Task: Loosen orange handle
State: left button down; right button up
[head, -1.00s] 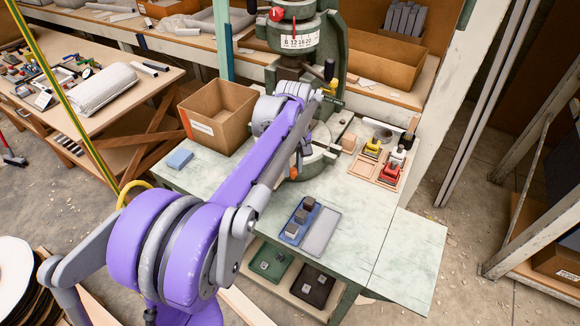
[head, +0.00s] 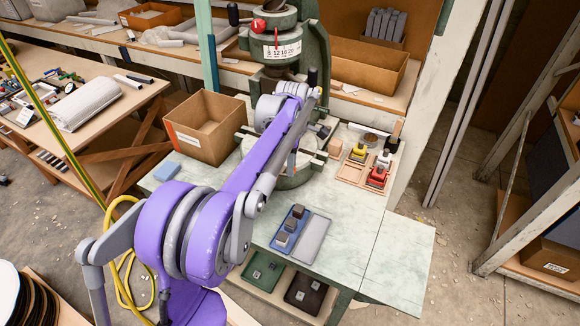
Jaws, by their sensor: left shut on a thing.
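The green fly press (head: 318,55) stands at the back of the pale work table, with a numbered dial on its front. My left arm reaches across the table to the press, and its gripper (head: 292,158) is low at the press's round base plate (head: 291,181). It is shut on what seems to be the orange handle. My own arm covers the grip and most of the handle, so its angle cannot be made out. My right gripper is not in view.
A cardboard box (head: 206,142) and a blue block (head: 167,171) are left of the press. A blue tray (head: 279,243) with dark blocks lies in front. A wooden tray (head: 350,175) with yellow and red tools is at the right. The table's front right is clear.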

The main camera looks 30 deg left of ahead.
pick_arm(q)
jog(key=shift+w+a+n, duration=0.25)
jog(key=shift+w+n, duration=0.15)
jog(key=shift+n, duration=0.6)
jog(key=c, duration=0.6)
grip_release()
jog(key=shift+r, duration=0.15)
notch_tip(320, 180, up, 11)
jog(key=shift+f+p, duration=0.2)
jog(key=shift+p, duration=0.25)
